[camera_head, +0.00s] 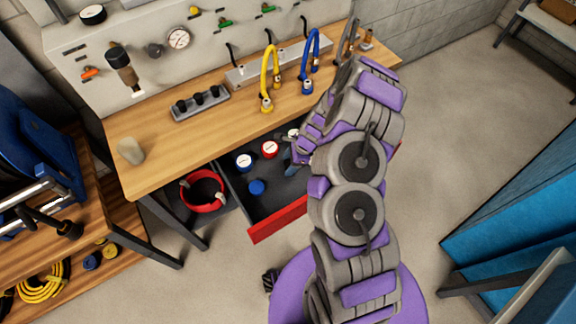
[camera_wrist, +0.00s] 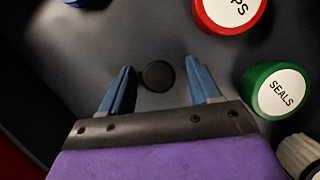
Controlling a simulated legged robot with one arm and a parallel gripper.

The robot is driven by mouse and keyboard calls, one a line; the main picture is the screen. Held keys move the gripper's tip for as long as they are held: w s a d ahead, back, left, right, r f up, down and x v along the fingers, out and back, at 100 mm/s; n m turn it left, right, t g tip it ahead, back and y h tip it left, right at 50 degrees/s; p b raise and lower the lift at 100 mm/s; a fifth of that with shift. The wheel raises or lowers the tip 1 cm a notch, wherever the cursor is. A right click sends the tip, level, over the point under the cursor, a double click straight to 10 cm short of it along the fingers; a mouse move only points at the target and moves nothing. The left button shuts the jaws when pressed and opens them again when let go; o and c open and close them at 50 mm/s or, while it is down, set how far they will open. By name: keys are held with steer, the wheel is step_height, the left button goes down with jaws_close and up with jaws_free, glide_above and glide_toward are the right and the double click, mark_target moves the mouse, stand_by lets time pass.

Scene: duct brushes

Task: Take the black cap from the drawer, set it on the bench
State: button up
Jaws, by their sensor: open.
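The black cap (camera_wrist: 157,76) is a small dark disc lying on the drawer floor in the wrist view. It sits between and slightly beyond the two blue fingertips. My gripper (camera_wrist: 157,82) is open, with a finger on each side of the cap and nothing held. In the head view my arm hides most of the gripper and the cap. The drawer (camera_head: 279,219) is pulled out under the bench and has a red front. The bench (camera_head: 180,150) has a wooden top with bare areas.
In the drawer are a red tin (camera_wrist: 229,12), a green SEALS tin (camera_wrist: 276,90), a whitish ribbed item (camera_wrist: 300,155) and a blue lid (camera_head: 256,187). On the bench stand a yellow hose (camera_head: 266,75), a blue hose (camera_head: 309,65), a grey block (camera_head: 200,104) and a pale cup (camera_head: 131,151).

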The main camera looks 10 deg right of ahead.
steer(key=shift+c, duration=0.2)
steer(key=c, duration=1)
steer(key=shift+c, duration=0.2)
steer(key=shift+r, duration=0.15)
